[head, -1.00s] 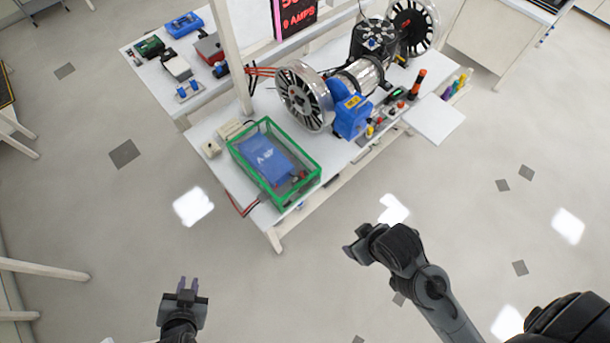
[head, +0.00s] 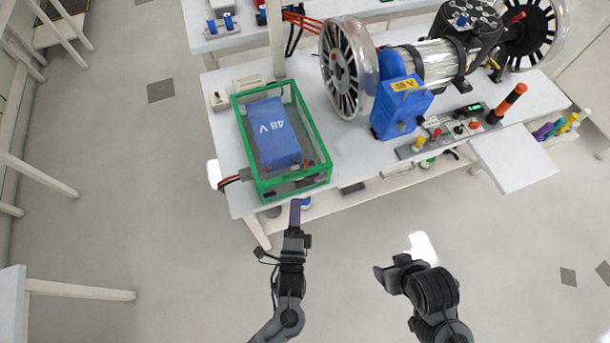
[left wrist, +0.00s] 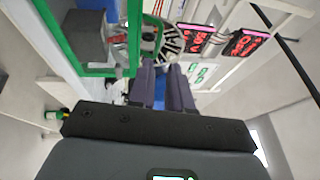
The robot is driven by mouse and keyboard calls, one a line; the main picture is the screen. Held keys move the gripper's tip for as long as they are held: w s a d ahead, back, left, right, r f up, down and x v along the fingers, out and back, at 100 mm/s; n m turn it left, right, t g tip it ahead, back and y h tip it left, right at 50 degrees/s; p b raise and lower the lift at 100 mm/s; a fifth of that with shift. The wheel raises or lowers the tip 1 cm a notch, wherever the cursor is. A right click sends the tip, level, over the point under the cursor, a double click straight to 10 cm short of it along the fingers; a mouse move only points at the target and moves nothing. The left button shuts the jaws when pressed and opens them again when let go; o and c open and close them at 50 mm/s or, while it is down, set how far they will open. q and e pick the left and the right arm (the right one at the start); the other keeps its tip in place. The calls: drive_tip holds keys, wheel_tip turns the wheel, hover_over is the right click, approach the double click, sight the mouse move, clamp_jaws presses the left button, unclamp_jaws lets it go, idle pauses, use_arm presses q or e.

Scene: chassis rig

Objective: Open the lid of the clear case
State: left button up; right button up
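The clear case (head: 299,183) with green edges stands at the left front corner of the white table in the head view. Its clear top looks closed. A blue battery marked 48 V (head: 270,136) lies inside. My left gripper (head: 295,204) is just in front of the case's near side, fingers pointing towards it; contact cannot be told. In the left wrist view a narrow gap shows between its fingers (left wrist: 164,88), with nothing held. The green edge (left wrist: 57,28) of the case shows at upper left there. My right gripper (head: 384,270) is in front of the table, fingertips unclear.
A motor rig with spoked wheels (head: 347,68), a blue box (head: 401,106) and a control panel (head: 450,132) stand right of the case. A white post (head: 277,40) rises behind it. A shelf runs below the table. The floor in front is clear.

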sight(296, 169)
use_arm(q)
drive_tip(key=w, duration=0.3)
drive_tip(key=w+r+b, duration=0.1)
drive_tip(key=w, duration=0.3)
drive_tip(key=w+b, duration=0.1)
drive_tip(key=w, duration=0.3)
drive_tip(key=shift+w+d+r, duration=0.2)
drive_tip(key=shift+w+d, duration=0.05)
drive_tip(key=shift+d, duration=0.15)
drive_tip(key=shift+w, duration=0.1)
use_arm(e)
drive_tip(key=f, duration=0.3)
drive_tip(key=shift+a, duration=0.2)
drive_tip(key=shift+s, duration=0.1)
use_arm(q)
clamp_jaws()
use_arm(e)
drive_tip(key=shift+a, duration=0.1)
